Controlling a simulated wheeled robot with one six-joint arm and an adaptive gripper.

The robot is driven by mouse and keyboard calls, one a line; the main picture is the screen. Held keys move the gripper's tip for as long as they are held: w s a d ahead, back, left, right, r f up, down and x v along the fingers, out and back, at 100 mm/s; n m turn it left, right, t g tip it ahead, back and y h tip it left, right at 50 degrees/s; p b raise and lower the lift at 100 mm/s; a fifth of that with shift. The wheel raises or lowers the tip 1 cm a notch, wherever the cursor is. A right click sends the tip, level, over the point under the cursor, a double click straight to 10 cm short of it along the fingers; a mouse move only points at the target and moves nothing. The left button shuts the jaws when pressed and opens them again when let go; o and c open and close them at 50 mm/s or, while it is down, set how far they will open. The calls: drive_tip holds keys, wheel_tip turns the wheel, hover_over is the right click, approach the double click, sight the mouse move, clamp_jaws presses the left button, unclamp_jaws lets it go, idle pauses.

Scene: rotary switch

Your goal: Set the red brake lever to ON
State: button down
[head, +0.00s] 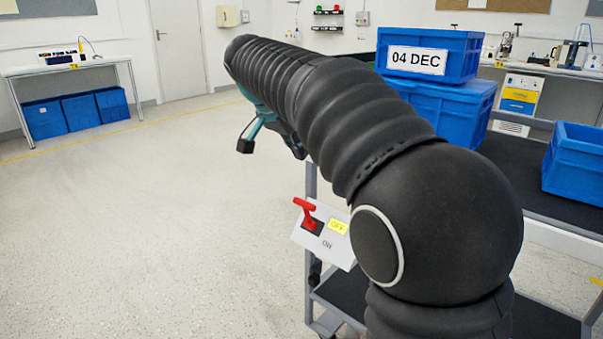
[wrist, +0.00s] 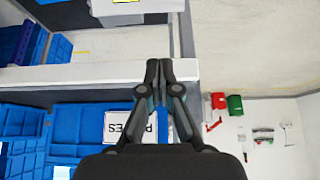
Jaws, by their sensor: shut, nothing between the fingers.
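The red brake lever (head: 305,207) stands up from a white panel (head: 335,255) at the left front corner of a cart in the head view. A yellow label (head: 338,226) and the printed word ON lie on the panel right of and below the lever. The lever's exact setting is hard to tell. My gripper (head: 247,144) is beyond the lever, up and to its left, clearly apart from it. In the wrist view my gripper (wrist: 158,68) has its fingertips together and empty. I do not make out the brake lever there.
My arm crosses the head view right of the panel and hides part of the cart. Blue crates (head: 445,105), one labelled 04 DEC, and another blue crate (head: 577,160) stand on the cart's dark top (head: 520,175). The floor (head: 150,230) left of the cart is clear.

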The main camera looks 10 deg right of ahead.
drive_tip(key=shift+w+d+r+y, duration=0.2)
drive_tip(key=shift+w+d+y, duration=0.1)
drive_tip(key=shift+w+d, duration=0.25)
drive_tip(key=b, duration=0.2)
hover_over(307, 215)
drive_tip(key=w, duration=0.1)
drive_tip(key=f, duration=1.1)
drive_tip(key=shift+w+d, duration=0.15)
drive_tip(key=shift+d, duration=0.15)
drive_tip(key=shift+s+a+f, duration=0.25)
drive_tip(key=shift+a, duration=0.05)
drive_tip(key=shift+a+f, duration=0.1)
